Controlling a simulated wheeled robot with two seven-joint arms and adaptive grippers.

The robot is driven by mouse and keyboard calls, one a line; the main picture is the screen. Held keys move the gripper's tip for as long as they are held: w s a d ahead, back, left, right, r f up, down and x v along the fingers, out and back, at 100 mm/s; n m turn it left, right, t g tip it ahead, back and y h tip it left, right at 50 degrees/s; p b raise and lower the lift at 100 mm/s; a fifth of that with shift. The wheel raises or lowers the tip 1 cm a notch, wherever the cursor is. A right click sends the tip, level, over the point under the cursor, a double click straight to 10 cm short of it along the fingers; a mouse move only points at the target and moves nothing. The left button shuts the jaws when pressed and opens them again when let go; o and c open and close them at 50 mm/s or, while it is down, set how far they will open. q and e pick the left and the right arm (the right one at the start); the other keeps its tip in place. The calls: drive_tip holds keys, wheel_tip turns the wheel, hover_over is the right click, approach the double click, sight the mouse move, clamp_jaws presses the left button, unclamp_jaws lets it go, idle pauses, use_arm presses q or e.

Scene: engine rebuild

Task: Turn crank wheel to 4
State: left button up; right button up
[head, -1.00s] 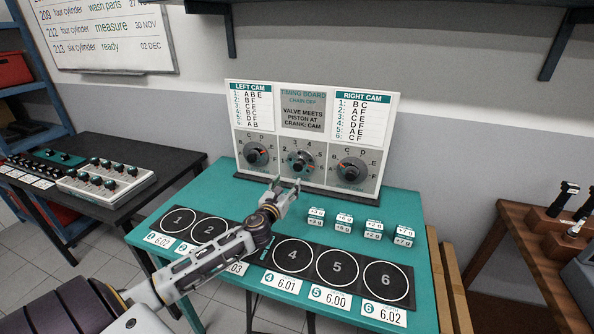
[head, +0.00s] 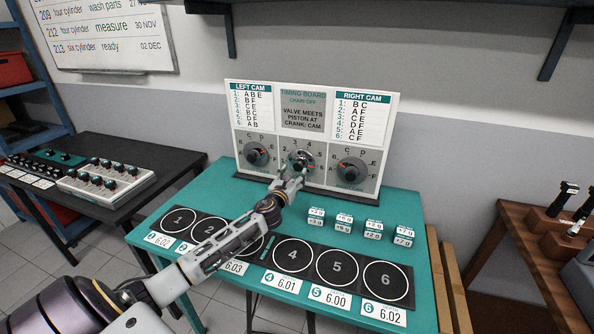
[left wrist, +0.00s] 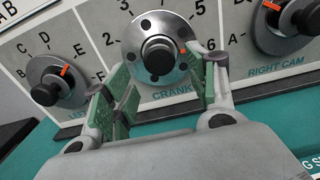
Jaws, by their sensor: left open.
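The crank wheel (head: 300,160) is a silver disc with a dark central knob, set in the middle of the upright timing board (head: 316,185) among the numbers. It fills the top middle of the left wrist view (left wrist: 158,40), where 2, 3, 5 and 6 show around it. The 4 lies outside that view. My left gripper (head: 297,174) is just in front of the wheel. In the left wrist view its open green-padded fingers (left wrist: 161,85) stand either side below the knob, with nothing held. My right gripper is not seen.
The left cam dial (head: 256,154) and right cam dial (head: 351,171) flank the wheel closely. The teal table (head: 190,200) carries small labelled blocks (head: 344,221) and a dark numbered mat (head: 315,263). A control box (head: 105,183) sits on the black table at left.

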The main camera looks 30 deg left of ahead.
sight(297, 168)
use_arm(q)
drive_tip(key=shift+x, duration=1.05)
drive_tip(key=shift+w+a, duration=0.1)
drive_tip(key=shift+w, duration=0.4)
drive_tip(key=shift+w+a, duration=0.1)
drive_tip(key=shift+w, duration=0.4)
drive_tip(key=c, duration=0.9)
drive_tip(key=shift+c, duration=0.7)
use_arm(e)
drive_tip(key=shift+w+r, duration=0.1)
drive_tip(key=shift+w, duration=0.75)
